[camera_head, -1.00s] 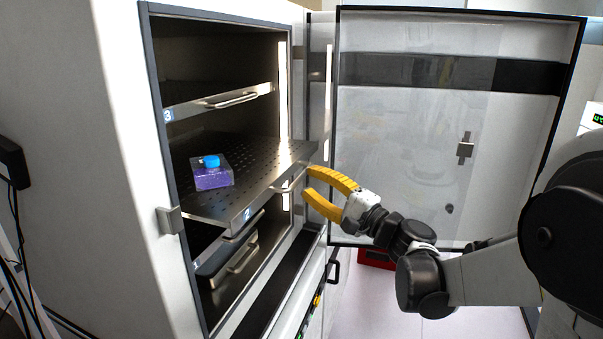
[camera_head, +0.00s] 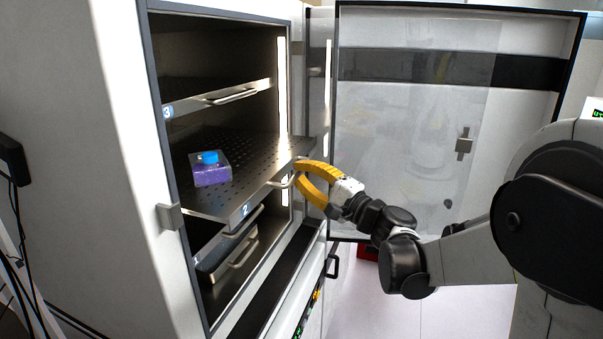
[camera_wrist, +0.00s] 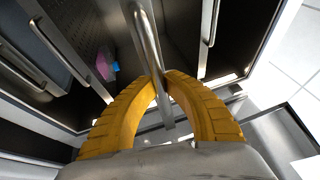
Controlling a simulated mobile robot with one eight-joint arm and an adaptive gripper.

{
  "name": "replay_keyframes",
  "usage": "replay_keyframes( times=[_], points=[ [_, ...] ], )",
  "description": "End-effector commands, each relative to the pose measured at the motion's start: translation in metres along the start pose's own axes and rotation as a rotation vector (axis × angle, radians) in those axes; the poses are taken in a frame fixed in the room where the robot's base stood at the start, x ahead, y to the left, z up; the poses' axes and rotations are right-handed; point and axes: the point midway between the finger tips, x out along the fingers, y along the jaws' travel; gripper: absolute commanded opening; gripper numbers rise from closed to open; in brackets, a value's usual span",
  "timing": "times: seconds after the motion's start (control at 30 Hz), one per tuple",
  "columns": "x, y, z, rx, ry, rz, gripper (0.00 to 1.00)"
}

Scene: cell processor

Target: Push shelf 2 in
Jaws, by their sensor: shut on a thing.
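Shelf 2 (camera_head: 236,176) is a perforated metal shelf with a "2" label, standing partly out of the cabinet. A purple box with a blue cap (camera_head: 211,170) rests on it; it shows as a small pink and blue patch in the wrist view (camera_wrist: 105,67). My gripper (camera_head: 297,176) is at the shelf's front right, with its yellow fingers shut on the shelf 2 handle (camera_head: 280,183). In the wrist view the handle (camera_wrist: 147,38) runs between the fingertips (camera_wrist: 160,78). The fingers hide part of the handle.
Shelf 3 (camera_head: 220,98) is above and a lower shelf (camera_head: 235,255) below, both inside the cabinet. The glass door (camera_head: 420,130) stands open at the right, behind my arm. A latch block (camera_head: 170,216) sticks out at the cabinet's left edge.

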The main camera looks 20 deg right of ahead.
Motion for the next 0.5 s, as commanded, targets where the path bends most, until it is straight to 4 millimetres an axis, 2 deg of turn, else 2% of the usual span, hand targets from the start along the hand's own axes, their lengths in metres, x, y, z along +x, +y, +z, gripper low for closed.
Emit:
replay_keyframes(
  times=[0.17, 0.5],
  points=[
    [0.020, 0.006, 0.009, 0.001, -0.004, 0.000, 0.00],
    [0.085, 0.020, 0.036, 0.002, -0.005, -0.001, 0.00]
  ],
)
